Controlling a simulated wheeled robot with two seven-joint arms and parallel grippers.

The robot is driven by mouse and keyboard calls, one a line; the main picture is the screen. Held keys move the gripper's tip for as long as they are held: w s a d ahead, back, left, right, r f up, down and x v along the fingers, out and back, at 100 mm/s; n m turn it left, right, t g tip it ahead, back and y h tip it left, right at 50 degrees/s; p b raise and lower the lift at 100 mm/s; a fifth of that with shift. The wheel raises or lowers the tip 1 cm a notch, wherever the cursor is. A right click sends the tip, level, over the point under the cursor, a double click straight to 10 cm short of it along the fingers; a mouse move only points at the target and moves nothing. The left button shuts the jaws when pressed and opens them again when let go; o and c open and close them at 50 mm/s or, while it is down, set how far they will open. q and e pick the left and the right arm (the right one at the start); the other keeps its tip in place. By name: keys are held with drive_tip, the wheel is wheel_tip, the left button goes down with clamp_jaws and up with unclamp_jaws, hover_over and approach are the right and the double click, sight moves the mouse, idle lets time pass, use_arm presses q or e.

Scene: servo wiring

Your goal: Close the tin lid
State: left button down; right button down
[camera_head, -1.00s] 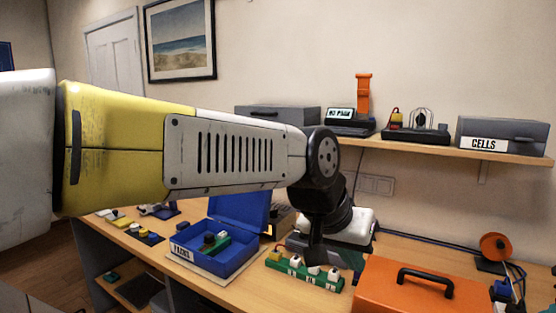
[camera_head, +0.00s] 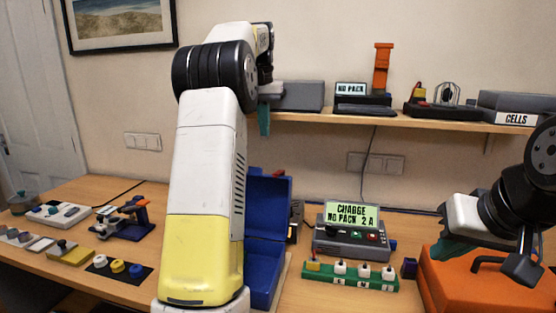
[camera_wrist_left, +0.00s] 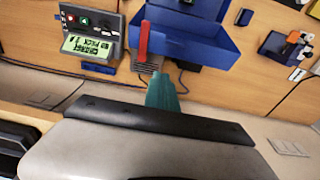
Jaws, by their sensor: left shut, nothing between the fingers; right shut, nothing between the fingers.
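The blue tin stands on the bench, its box wall (camera_head: 265,288) partly hidden behind my left arm. Its blue lid (camera_head: 268,205) stands open, upright at the back. In the left wrist view the lid's outer face (camera_wrist_left: 190,46) shows, tilted up, with the box beyond it. My left gripper (camera_head: 264,120) is shut and empty, raised above and behind the lid, near the shelf's left end. Its teal fingertips (camera_wrist_left: 163,92) show below the lid in the wrist view, apart from it. My right gripper (camera_head: 447,250) is shut and empty at the right, above the orange case.
A charger (camera_head: 352,235) and green strip (camera_head: 350,277) stand right of the tin; the orange case (camera_head: 470,290) is further right. The shelf (camera_head: 400,121) hangs behind. Small parts (camera_head: 115,268) lie left. A red strip (camera_wrist_left: 144,38) shows beside the lid.

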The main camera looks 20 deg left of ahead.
use_arm(q)
drive_tip(key=w, duration=0.1)
hover_over(263, 175)
drive_tip(key=shift+w+a+f, duration=0.1)
drive_tip(key=shift+w+f, duration=0.05)
drive_tip(key=shift+f, duration=1.45)
drive_tip(key=shift+w+a+f, duration=0.1)
drive_tip(key=shift+f, duration=1.45)
drive_tip(key=shift+w+f, duration=0.15)
drive_tip(key=shift+f, duration=1.45)
